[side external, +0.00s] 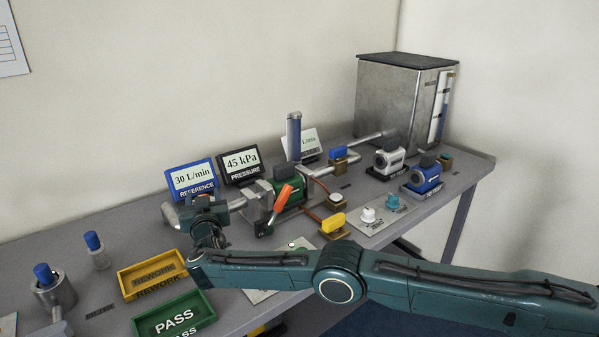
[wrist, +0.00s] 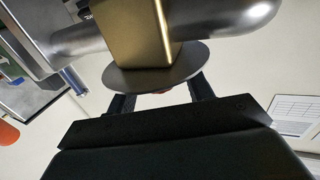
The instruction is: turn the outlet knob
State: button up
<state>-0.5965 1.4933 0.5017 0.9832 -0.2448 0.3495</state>
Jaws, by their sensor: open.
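My gripper (side external: 206,207) is at the left end of the pipe run, in front of the reference sign, and hides much of the fitting there. In the wrist view my gripper (wrist: 160,98) is open, with two dark fingers apart beside a round disc (wrist: 152,80) on a brass block (wrist: 132,40). A small reddish part (wrist: 165,92) shows between the fingers, mostly hidden behind the disc. Contact cannot be told. No outlet label is readable, so I cannot confirm that this is the outlet knob. A silver pipe (wrist: 225,18) runs beside the block.
A green pump with an orange lever (side external: 283,198) stands right of my gripper. Rework (side external: 124,279) and pass (side external: 138,328) trays lie in front.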

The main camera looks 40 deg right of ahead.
jog(key=shift+s, duration=0.15)
jog(key=v, duration=1.1)
jog(key=shift+s, duration=0.35)
jog(key=shift+a, duration=0.1)
jog(key=shift+r+y, duration=0.1)
jog(key=shift+y, duration=0.2)
jog(key=shift+c, duration=0.2)
jog(key=shift+s+d+n+t+y, duration=0.15)
jog(key=shift+s+d+n+y, duration=0.25)
jog(key=shift+d+n+y, duration=0.55)
jog(key=shift+s+d+n+t+y, duration=0.2)
jog(key=shift+s+d+n+y, duration=0.35)
jog(key=shift+y, duration=0.7)
jog(key=shift+s+d+n+t+y, duration=0.15)
jog(key=shift+s+d+n+y, duration=0.1)
jog(key=shift+d+n+y, duration=0.75)
jog(key=shift+w+a, duration=0.1)
jog(key=shift+w, duration=0.1)
jog(key=shift+w+a, duration=0.2)
jog(key=shift+w, duration=3.15)
jog(key=shift+w+a, duration=0.15)
jog(key=shift+w, duration=3.2)
